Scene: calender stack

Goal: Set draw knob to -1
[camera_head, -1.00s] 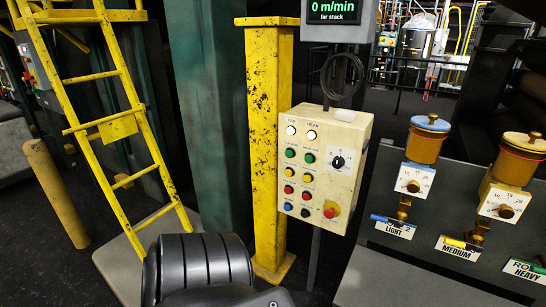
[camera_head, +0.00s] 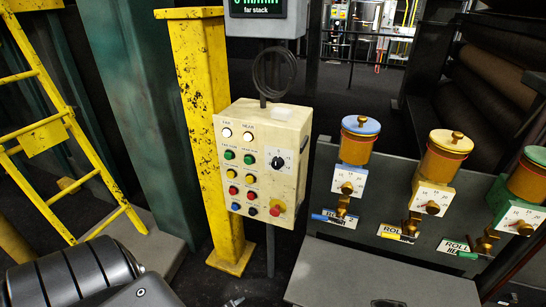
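The control box (camera_head: 262,165) is a worn cream panel on a thin post, right of the yellow column. Its black rotary knob (camera_head: 277,163) sits on a white dial plate at the upper right of the face; I take it for the draw knob. The dial numbers are too small to read. Two white lamps, several coloured buttons and a red stop button (camera_head: 277,208) on yellow share the face. A black ribbed link of my arm fills the lower left corner. Neither gripper can be made out, and nothing touches the box.
A yellow column (camera_head: 205,120) and a yellow ladder (camera_head: 58,150) stand left of the box. To the right, a dark grey bench (camera_head: 325,240) carries blue, yellow and green-topped pots with dials and small valves. A speed display (camera_head: 262,8) hangs above. Dark floor lies below the box.

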